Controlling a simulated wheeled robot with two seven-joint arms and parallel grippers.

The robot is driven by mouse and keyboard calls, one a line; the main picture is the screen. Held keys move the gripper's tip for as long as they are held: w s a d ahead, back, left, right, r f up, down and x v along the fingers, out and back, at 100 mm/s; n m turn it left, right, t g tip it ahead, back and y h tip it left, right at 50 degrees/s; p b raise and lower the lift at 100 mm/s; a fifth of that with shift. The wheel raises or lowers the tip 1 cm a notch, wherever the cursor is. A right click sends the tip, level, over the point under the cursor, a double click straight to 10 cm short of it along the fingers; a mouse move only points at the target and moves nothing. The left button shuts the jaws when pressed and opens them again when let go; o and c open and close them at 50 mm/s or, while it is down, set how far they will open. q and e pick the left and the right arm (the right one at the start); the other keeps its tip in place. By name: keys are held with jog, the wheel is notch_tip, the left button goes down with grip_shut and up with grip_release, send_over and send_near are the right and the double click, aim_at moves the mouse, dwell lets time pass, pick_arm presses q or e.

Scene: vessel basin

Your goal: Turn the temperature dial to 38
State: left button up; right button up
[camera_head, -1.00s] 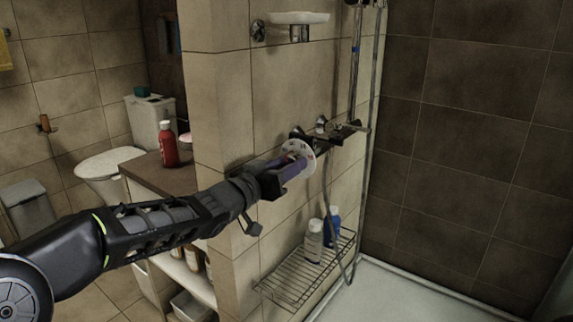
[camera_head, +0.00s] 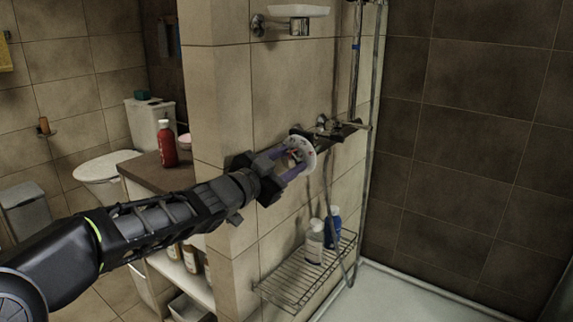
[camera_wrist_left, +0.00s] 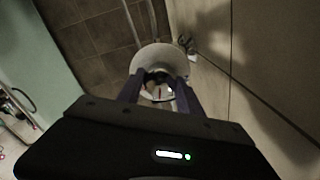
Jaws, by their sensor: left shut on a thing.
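The temperature dial (camera_head: 312,154) is a pale round disc with small red and dark marks on the end of the wall-mounted shower mixer (camera_head: 340,130). My left gripper (camera_head: 294,168) comes in from the left, its two purple fingers closed on the middle of the dial. In the left wrist view the fingers of my left gripper (camera_wrist_left: 159,88) reach either side of the dial's hub, with the dial's pale rim (camera_wrist_left: 158,54) showing beyond them. The numbers are too small to read, so the setting cannot be told. My right gripper is not in view.
A wire shelf (camera_head: 290,290) below holds a white bottle (camera_head: 314,245) and a blue bottle (camera_head: 333,228). The shower hose hangs beside them. A tiled wall corner (camera_head: 222,110) stands close behind my left arm. A red bottle (camera_head: 167,145) stands on the counter at left.

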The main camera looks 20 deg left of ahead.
pick_arm(q)
jog(key=shift+m, duration=0.6)
jog(key=o, duration=1.4)
jog(key=v, duration=0.8)
jog(key=shift+p, duration=0.45)
jog(key=shift+r, duration=0.1)
